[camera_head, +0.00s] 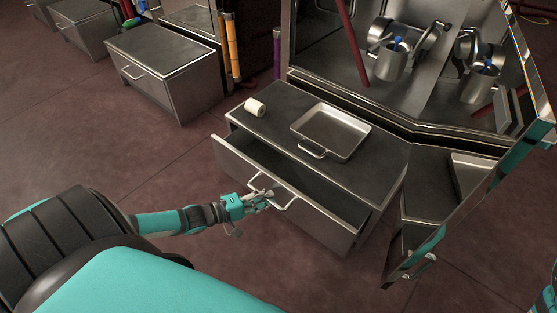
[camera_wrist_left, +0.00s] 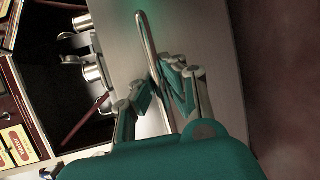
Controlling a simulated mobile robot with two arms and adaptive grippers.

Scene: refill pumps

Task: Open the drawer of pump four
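The drawer (camera_head: 328,215) sits in a low grey metal cabinet and is pulled part-way out, with its dark inside visible. Its front carries a bar handle (camera_head: 290,203). My left gripper (camera_head: 268,195) is at that handle. In the left wrist view the handle (camera_wrist_left: 147,38) runs down between the two fingers (camera_wrist_left: 162,92), which look closed around it. The drawer front (camera_wrist_left: 215,50) fills the middle of that view. No pump number is legible. My right gripper is not in view.
A metal tray (camera_head: 330,131) and a small pale roll (camera_head: 255,107) rest on the cabinet top. Metal cups (camera_head: 391,62) hang behind. A closed cabinet (camera_head: 168,68) stands further left. A reflective panel (camera_head: 445,200) stands at right. The floor in front of the drawer is clear.

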